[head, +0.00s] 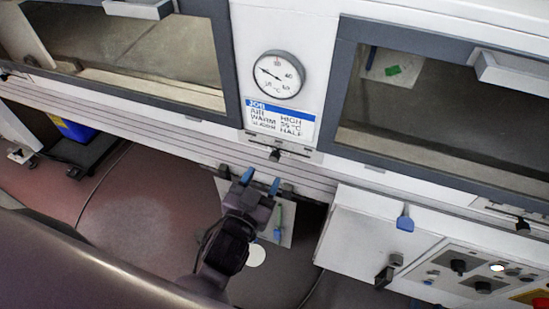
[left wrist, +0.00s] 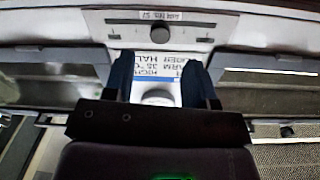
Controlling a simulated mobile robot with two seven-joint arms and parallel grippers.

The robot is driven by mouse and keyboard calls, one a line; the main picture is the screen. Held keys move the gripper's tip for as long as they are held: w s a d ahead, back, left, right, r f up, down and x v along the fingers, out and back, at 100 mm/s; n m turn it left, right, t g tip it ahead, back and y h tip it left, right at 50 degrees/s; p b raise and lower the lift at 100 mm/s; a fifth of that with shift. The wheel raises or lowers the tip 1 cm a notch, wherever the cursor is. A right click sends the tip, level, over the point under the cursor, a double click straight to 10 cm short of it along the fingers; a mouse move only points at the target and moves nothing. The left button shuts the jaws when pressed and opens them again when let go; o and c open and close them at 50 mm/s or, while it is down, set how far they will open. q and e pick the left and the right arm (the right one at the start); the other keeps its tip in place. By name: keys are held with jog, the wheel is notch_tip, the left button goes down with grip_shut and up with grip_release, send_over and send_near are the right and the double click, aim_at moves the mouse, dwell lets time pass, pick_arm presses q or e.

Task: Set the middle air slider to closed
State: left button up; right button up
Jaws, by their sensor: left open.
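The middle air slider (head: 275,154) is a dark knob on a pale slotted plate, below the job card between two windows. In the head view the knob sits near the middle of its plate. In the left wrist view the slider plate (left wrist: 185,37) with its slot and small label shows at the top; I cannot tell the knob's setting there. My left gripper (head: 261,181) is open and empty, with blue fingertips just below the slider plate in the head view, apparently not touching the knob. My right gripper is not in view.
A round dial (head: 278,74) and a job card (head: 279,121) are above the slider. A blue-handled lever (head: 404,221) and a control panel (head: 470,272) are at the right. Another slider knob (head: 522,227) is at the far right. A blue bin (head: 75,129) is at the left.

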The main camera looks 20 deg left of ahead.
aim_at(273, 159)
pick_arm(q)
jog(key=shift+w+d, duration=0.2)
jog(key=shift+w, duration=3.25)
grip_shut()
